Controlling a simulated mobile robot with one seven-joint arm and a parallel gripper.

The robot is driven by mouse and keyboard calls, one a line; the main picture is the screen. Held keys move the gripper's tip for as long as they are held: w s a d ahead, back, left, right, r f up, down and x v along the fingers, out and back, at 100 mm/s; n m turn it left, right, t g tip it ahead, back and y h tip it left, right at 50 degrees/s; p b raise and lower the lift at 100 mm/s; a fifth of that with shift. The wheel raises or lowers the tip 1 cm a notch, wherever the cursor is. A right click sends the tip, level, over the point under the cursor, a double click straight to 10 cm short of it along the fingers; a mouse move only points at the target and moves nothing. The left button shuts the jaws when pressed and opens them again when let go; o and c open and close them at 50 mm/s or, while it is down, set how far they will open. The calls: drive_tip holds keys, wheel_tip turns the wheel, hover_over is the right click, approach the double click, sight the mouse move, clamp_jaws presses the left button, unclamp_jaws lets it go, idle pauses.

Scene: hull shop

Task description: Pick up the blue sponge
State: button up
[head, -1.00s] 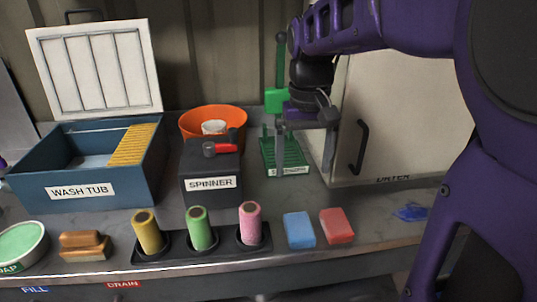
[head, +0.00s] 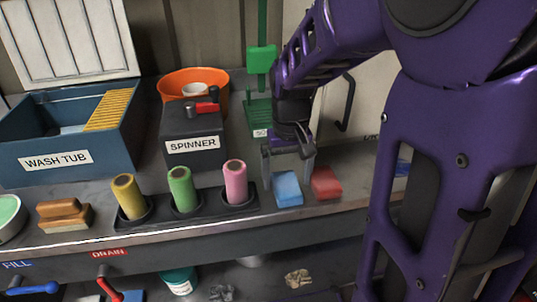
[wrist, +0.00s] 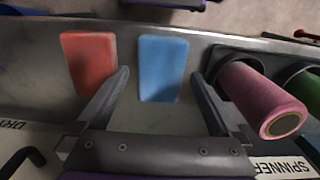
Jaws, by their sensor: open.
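The blue sponge (head: 287,189) lies flat on the counter near its front edge, between the pink roll and the red sponge. In the wrist view the blue sponge (wrist: 163,68) lies ahead of and between the open fingers. My gripper (head: 287,176) is open and empty, pointing down close above the sponge's back end. In the wrist view my gripper (wrist: 160,84) shows a finger on each side of the sponge's line, neither seen touching it.
The red sponge (wrist: 89,64) lies close beside the blue one, near one finger. The pink roll (wrist: 262,100) stands in a black holder (head: 160,222) near the other finger. The spinner (head: 193,135) and wash tub (head: 60,160) stand farther back and left.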

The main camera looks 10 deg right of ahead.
sight(287, 183)
drive_tip(key=shift+f, duration=0.4)
drive_tip(key=shift+c, duration=0.3)
drive_tip(key=c, duration=1.2)
wheel_tip(287, 183, up, 10)
drive_tip(key=p, duration=0.2)
